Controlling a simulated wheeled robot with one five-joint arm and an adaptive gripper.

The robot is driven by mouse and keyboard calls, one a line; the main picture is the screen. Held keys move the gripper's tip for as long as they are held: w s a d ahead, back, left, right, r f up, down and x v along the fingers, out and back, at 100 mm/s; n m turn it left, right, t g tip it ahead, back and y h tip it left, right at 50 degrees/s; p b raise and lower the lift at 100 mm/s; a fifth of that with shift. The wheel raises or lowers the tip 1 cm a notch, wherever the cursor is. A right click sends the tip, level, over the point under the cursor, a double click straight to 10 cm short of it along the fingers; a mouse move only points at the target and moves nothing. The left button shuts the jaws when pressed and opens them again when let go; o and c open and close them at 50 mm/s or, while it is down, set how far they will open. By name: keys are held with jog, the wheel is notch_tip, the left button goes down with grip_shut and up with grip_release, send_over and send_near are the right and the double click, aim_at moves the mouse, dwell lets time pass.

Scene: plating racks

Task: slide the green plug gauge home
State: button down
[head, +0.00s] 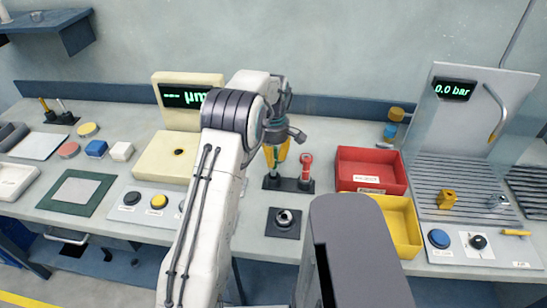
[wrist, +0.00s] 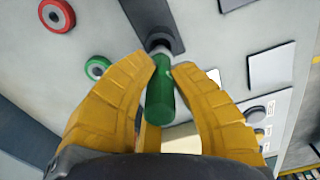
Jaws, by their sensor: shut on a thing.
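The green plug gauge (wrist: 160,98) is held between the yellow fingers of my gripper (wrist: 163,70) in the wrist view. Its far end points at a grey round fitting (wrist: 160,43) on a dark block (wrist: 150,16). I cannot tell whether the end is inside the fitting or just above it. In the head view my gripper (head: 276,154) is in front of or above the left part of a black rack (head: 287,185). A red-handled gauge (head: 306,170) stands at the rack's right end. My arm and fingers hide much of the green gauge there.
A dark plate with a metal ring (head: 285,220) lies in front of the rack. A red bin (head: 371,170) and a yellow bin (head: 408,240) stand to the right. In the wrist view a red ring (wrist: 57,15) and a green ring (wrist: 97,68) lie left of the dark block.

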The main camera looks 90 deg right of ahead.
jog(key=shift+f+b, duration=1.1)
jog(key=shift+f, duration=0.65)
dwell(0.6)
jog(key=c, duration=1.1)
grip_release()
notch_tip(320, 180, up, 12)
jog(key=shift+a, duration=0.1)
dwell(0.4)
